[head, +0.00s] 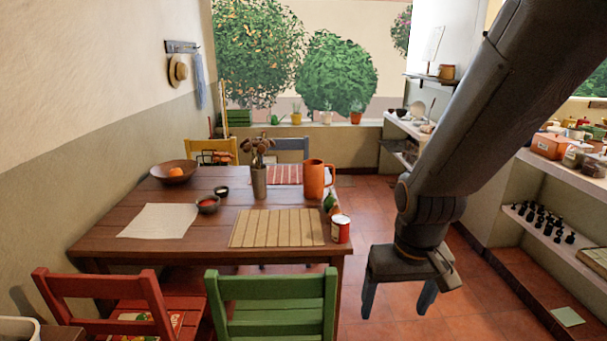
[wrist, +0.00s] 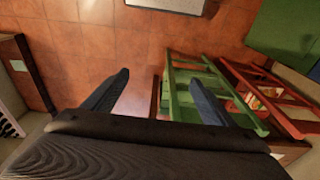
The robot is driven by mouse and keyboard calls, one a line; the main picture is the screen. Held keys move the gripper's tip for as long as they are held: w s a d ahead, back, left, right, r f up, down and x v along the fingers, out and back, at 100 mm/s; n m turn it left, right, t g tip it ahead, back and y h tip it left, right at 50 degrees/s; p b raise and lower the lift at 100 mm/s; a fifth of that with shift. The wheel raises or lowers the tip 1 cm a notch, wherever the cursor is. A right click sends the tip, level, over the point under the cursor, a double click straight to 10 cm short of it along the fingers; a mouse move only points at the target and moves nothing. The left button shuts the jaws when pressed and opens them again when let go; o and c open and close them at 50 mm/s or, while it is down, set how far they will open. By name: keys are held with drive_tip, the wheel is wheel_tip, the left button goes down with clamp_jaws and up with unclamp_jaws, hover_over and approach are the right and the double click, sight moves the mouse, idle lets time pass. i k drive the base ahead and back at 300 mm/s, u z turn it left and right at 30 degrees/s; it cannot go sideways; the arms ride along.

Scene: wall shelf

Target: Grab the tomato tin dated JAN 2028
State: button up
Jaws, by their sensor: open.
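A red tin (head: 341,231) with a pale top stands upright at the right edge of the wooden table (head: 200,245). It may be the tomato tin, but no label or date is readable at this size. My gripper (head: 397,300) hangs to the right of the table, pointing down, apart from the tin. Its two blue-grey fingers are spread with nothing between them. In the wrist view my gripper (wrist: 158,80) is open over the tiled floor. No tin shows clearly in the wrist view.
A green chair (head: 272,308) and a red chair (head: 105,305) stand at the table's near side. An orange jug (head: 318,180) and a slatted mat (head: 278,228) are near the tin. A shelf unit (head: 565,190) with many items is at right. Tiled floor (head: 480,315) lies open between.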

sight(340, 223)
drive_tip(key=z, duration=0.5)
drive_tip(key=k, duration=0.6)
drive_tip(key=z, duration=0.7)
drive_tip(key=i, duration=0.7)
drive_tip(key=u, duration=0.8)
drive_tip(key=i, duration=0.8)
drive_tip(key=u, duration=0.9)
drive_tip(key=i, duration=0.25)
drive_tip(key=u, duration=0.25)
